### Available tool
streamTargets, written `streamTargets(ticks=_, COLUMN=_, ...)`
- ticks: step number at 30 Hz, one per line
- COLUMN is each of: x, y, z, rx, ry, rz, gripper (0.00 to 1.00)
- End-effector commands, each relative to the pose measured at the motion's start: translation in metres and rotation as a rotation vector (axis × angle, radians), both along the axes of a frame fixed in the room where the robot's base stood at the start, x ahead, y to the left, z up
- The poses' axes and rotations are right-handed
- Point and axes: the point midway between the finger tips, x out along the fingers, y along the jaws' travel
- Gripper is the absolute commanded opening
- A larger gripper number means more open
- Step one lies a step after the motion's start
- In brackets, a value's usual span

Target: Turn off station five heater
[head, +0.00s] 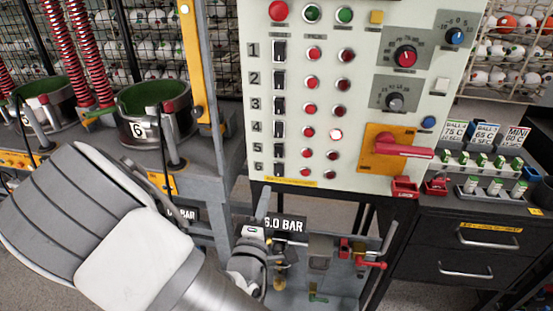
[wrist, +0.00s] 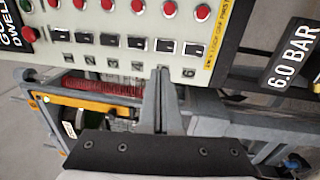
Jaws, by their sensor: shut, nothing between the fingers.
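The pale control panel (head: 262,120) has numbered rows, each with a black rocker switch and two round lamps. The row five switch (head: 279,151) is second from the bottom of the column. In the wrist view the panel is turned sideways, and the row five switch (wrist: 165,45) is second from the right. I cannot tell which way it is flipped. My gripper (head: 263,192) is shut and empty, below the panel's lower left corner in the head view. In the wrist view its closed fingertips (wrist: 160,71) overlap the label beneath switch five. Contact cannot be told.
The row six switch (head: 279,168) is close beside switch five. The right lamp of row four (head: 335,134) looks brighter than the others. A red handle (head: 405,150) juts out at the panel's lower right. A yellow post (head: 199,60) stands left of the panel.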

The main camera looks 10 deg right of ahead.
Motion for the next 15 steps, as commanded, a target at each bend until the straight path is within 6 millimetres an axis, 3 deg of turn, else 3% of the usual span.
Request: streamTargets(ticks=15, x=0.019, y=-0.009, z=-0.003, rx=0.005, ry=-0.003, rz=-0.001, gripper=0.0)
